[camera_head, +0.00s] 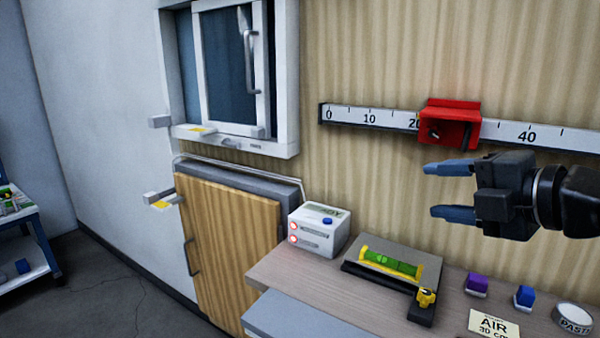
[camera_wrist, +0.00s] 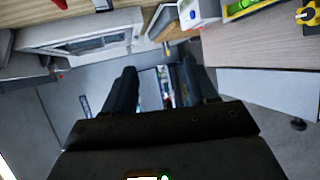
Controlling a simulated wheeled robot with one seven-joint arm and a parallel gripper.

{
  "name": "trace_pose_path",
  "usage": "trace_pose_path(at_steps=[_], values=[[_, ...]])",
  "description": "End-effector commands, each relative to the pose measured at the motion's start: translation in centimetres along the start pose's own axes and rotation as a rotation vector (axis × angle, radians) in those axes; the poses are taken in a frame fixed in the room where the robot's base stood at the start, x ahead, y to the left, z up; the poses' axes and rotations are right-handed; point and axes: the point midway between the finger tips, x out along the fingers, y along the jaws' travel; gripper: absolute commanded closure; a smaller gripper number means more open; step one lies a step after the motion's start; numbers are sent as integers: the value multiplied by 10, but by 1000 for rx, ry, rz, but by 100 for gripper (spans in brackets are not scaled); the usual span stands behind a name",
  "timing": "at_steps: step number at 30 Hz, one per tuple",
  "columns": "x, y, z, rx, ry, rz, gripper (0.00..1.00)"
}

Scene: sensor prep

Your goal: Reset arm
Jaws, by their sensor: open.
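My gripper (camera_head: 452,190) is at the right in the head view, above the workbench and in front of the wood-panelled wall. Its two blue-grey fingers point left and are apart, with nothing between them. In the wrist view, the dark fingers (camera_wrist: 158,90) are also apart and empty. The red slider (camera_head: 450,122) sits on the white number scale (camera_head: 365,117) on the wall, just above the fingers and apart from them in the picture. The slider stands between the 20 and 40 marks.
The workbench (camera_head: 290,270) bears a white box with red lights (camera_head: 318,231), a green level (camera_head: 390,262) on a dark plate, purple (camera_head: 477,283) and blue (camera_head: 524,296) blocks, a label card (camera_head: 494,325) and a round tin (camera_head: 573,318). A window (camera_head: 285,143) and wooden door (camera_head: 230,245) are left.

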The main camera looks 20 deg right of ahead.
Motion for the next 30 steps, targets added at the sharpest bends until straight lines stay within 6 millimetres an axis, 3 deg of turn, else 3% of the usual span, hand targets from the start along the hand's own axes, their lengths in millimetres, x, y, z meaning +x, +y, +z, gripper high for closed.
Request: trace_pose_path(at_steps=[1,6,10,14,20,26,30], values=[[7,14,-13,81,22,76,43],[16,46,-39,355,70,286,43],[18,56,-54,573,101,410,43],[19,52,-66,791,122,503,43],[19,21,-87,1112,126,587,43],[12,-34,-115,1391,86,611,43],[0,-80,-139,1549,38,596,43]])
